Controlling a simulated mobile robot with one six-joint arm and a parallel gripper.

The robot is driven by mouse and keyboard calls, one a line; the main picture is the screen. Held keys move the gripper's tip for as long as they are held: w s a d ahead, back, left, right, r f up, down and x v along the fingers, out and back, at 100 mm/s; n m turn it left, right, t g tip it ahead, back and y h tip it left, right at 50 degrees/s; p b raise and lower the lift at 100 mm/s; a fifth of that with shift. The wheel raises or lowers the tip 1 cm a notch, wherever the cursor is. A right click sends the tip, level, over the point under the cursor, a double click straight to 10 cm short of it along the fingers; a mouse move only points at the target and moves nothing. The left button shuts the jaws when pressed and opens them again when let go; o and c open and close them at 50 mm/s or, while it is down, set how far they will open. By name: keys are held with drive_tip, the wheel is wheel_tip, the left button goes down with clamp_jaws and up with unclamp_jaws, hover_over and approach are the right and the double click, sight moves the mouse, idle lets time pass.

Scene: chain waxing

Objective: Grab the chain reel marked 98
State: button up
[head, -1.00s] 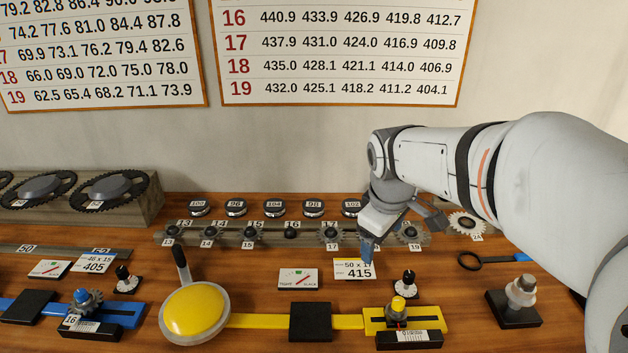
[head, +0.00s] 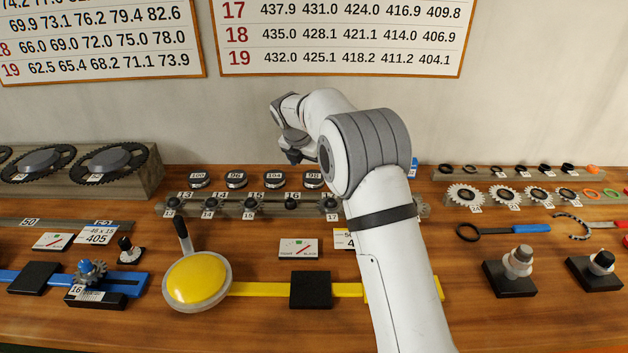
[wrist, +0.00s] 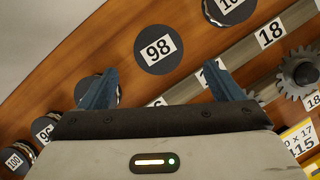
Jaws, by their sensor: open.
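The chain reel marked 98 (head: 312,178) is a dark disc with a white label, standing in the back row of reels in the head view. In the wrist view the same reel (wrist: 158,48) lies just beyond the fingertips, roughly centred between them. My gripper (wrist: 160,80) is open and empty, its blue fingers apart. In the head view my gripper (head: 293,155) hangs above and behind the reel row, between the reels marked 104 and 98.
The 104 reel (head: 274,178) stands left of 98, beyond it the 96 reel (head: 236,178) and 100 reel (head: 199,178). Another reel (wrist: 230,8) sits on the other side of 98. A rail with several sprockets (head: 249,203) runs in front. The wall is close behind.

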sight(313, 176)
drive_tip(key=x, duration=0.3)
drive_tip(key=p+x, duration=0.1)
drive_tip(key=x, duration=0.2)
drive_tip(key=shift+w, duration=0.3)
drive_tip(key=shift+s, duration=0.1)
drive_tip(key=shift+c, duration=0.4)
drive_tip(key=c, duration=1.3)
